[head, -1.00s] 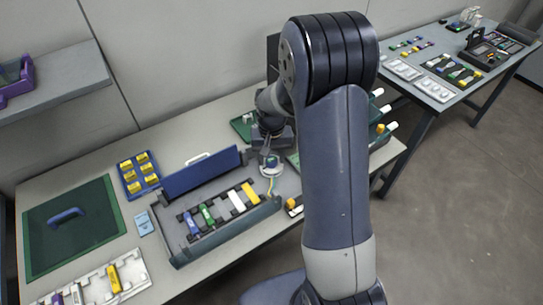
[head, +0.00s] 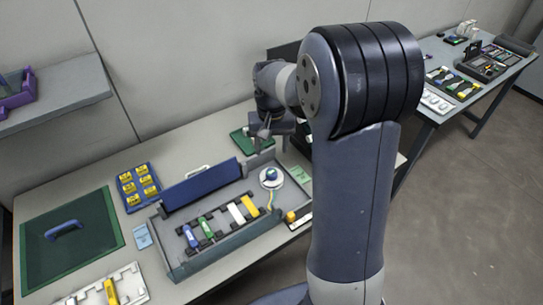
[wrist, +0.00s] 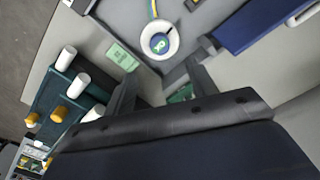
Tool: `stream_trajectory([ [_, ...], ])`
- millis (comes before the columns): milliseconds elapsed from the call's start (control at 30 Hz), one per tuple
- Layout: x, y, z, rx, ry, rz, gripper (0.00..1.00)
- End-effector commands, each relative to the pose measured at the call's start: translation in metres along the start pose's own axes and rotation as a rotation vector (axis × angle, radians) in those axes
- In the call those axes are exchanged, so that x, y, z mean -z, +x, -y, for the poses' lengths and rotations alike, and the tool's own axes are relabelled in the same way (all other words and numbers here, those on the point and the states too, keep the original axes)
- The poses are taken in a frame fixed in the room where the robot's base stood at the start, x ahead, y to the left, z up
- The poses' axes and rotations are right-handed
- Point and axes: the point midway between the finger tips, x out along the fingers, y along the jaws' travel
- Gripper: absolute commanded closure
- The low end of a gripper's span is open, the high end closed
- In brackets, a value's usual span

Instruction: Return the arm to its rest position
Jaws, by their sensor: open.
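My gripper (head: 262,134) hangs above the back right part of the workbench, partly hidden by my own arm in the head view. In the wrist view its two fingers (wrist: 163,88) stand well apart with nothing between them. Below it, a round white dish with a blue and green piece (head: 271,176) sits in the right end of the grey tray (head: 178,272); the dish also shows in the wrist view (wrist: 173,38). The gripper is apart from the dish and the tray.
The tray holds a row of coloured pieces (head: 207,228) and has a raised blue lid (head: 202,186). A yellow-block rack (head: 139,187) and a green mat (head: 70,240) lie to the left. A rack with white and orange cylinders (wrist: 62,100) stands beside the gripper. A second table (head: 440,108) stands at right.

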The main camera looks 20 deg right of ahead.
Motion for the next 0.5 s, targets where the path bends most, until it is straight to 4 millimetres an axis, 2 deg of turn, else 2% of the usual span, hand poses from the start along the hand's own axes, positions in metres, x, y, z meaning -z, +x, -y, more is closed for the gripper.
stream_trajectory([
  [167, -0.0005, -0.0077, -0.0001, 0.0, 0.0, 0.002, 0.46],
  [500, -0.0006, -0.0049, -0.0001, 0.0, 0.0, 0.003, 0.46],
])
